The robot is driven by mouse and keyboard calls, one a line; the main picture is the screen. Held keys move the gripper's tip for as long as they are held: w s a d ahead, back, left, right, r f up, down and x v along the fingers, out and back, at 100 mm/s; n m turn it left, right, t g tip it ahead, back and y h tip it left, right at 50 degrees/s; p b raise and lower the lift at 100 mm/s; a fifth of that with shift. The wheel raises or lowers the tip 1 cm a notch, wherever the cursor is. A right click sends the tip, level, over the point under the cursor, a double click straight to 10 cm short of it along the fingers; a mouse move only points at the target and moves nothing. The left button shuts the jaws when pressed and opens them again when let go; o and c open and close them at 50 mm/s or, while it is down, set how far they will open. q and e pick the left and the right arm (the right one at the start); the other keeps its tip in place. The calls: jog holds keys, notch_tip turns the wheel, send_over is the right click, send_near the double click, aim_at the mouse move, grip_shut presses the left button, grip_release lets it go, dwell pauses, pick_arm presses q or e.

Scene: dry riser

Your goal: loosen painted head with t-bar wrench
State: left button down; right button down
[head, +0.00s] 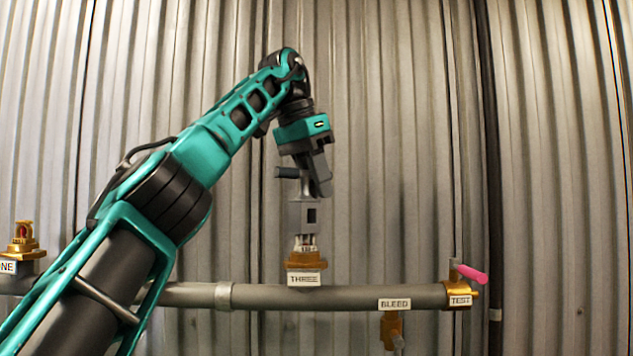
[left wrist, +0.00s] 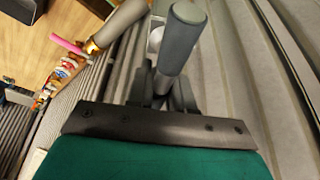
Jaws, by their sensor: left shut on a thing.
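The T-bar wrench shows in the head view as a grey socket body (head: 304,216) with a dark cross handle (head: 286,173) pointing left. My left gripper (head: 318,184) is shut on its upper part. In the left wrist view the grey handle (left wrist: 180,45) stands out between my dark fingers (left wrist: 165,92). The wrench stands upright over the brass fitting (head: 305,260) labelled THREE. Its lower end is at the top of that fitting; whether it is fully seated I cannot tell. No painted head shows at THREE; the wrench covers that spot. My right gripper is out of view.
A grey horizontal pipe (head: 345,297) carries the fittings. A brass fitting with a red top (head: 23,236) is at far left. The BLEED fitting (head: 391,330) hangs below the pipe. TEST has a pink lever (head: 470,273). A corrugated wall (head: 400,130) stands close behind.

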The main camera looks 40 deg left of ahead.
pick_arm(q)
jog(key=shift+r+p, duration=3.25)
jog(key=shift+r, duration=0.2)
jog(key=shift+f, duration=0.1)
jog(key=shift+f, duration=0.15)
